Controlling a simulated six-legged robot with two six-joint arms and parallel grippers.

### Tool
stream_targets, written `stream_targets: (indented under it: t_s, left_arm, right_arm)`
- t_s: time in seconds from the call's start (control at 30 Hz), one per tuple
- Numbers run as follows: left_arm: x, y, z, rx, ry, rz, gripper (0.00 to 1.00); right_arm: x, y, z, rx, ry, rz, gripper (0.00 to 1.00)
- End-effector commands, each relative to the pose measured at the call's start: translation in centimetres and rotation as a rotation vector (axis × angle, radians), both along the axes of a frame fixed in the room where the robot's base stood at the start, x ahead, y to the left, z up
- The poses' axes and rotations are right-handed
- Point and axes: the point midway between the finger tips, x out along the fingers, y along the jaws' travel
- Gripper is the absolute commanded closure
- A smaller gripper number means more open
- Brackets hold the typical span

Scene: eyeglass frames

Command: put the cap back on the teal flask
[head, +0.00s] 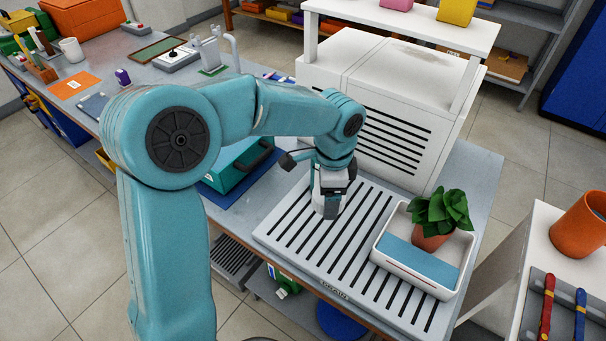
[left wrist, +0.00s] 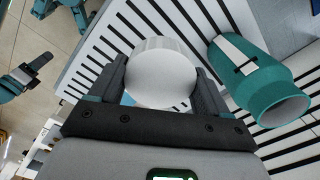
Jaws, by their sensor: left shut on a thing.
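My left gripper (head: 332,208) is low over the slatted drain board (head: 270,233). In the left wrist view its two dark fingers (left wrist: 163,88) are shut on a round white cap (left wrist: 163,72). The teal flask (left wrist: 250,70) is beside the held cap, to its right in that view, with its uncapped mouth facing the lower right. It has a white band with a black piece on its side. Cap and flask are apart. In the head view my arm hides the flask. A dark and teal part at the left of the wrist view may be my right gripper; its jaws are unclear.
A white tray (head: 448,287) with a blue pad and a potted plant (head: 437,215) stands on the board's right. A white louvred cabinet (head: 400,110) stands behind. A teal case (head: 232,172) lies left of the board. The board's front slats are clear.

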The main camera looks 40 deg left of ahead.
Motion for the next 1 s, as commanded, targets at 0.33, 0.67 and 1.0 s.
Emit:
stream_targets:
  t_s: [0.33,0.67,1.0]
  left_arm:
    - [1.6,-6.2,-4.7,-0.003,-0.001,0.707,0.52]
    - [1.7,-7.2,-5.4,-0.005,-0.003,0.849,0.52]
    - [1.7,-7.2,-5.4,-0.005,-0.003,0.847,0.52]
  right_arm:
    - [0.0,0.0,0.0,0.0,0.0,0.0,0.57]
    - [0.0,0.0,0.0,0.0,0.0,0.0,0.57]
    - [0.0,0.0,0.0,0.0,0.0,0.0,0.57]
